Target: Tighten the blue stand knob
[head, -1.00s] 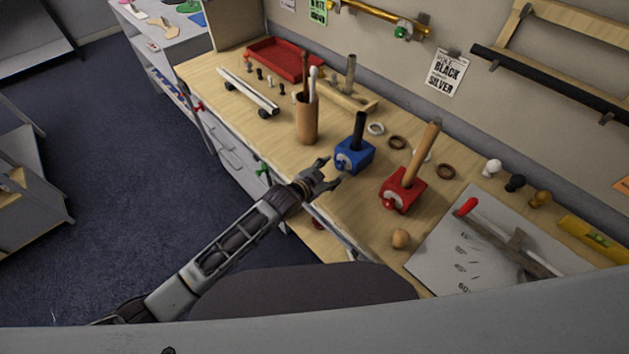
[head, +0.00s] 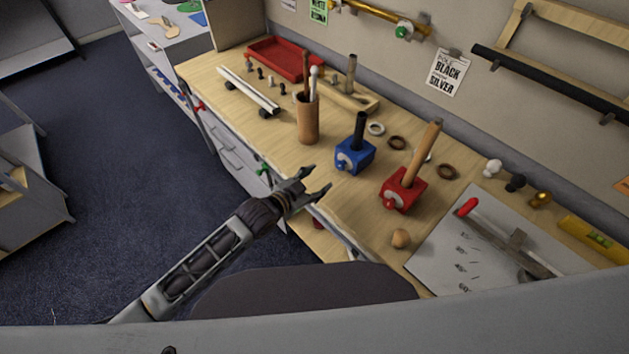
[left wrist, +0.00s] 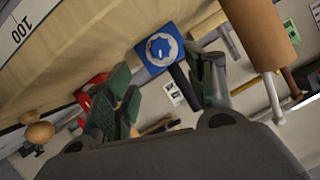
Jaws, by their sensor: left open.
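The blue stand (head: 355,157) is a blue block on the wooden table with a black rod (head: 359,127) standing up from it. Its knob (head: 342,162) is on the front face, with a pale ring around it. In the left wrist view the knob (left wrist: 160,50) faces the camera on the blue stand (left wrist: 141,49). My left gripper (head: 319,181) is open and empty, in front of the stand and apart from it. In the left wrist view its green-padded fingers (left wrist: 165,92) are spread below the knob. My right gripper is not in view.
A red stand (head: 409,186) with a wooden rod is right of the blue one. A brown cup (head: 308,122) holding sticks is to its left. Several rings lie behind, including a white ring (head: 376,129).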

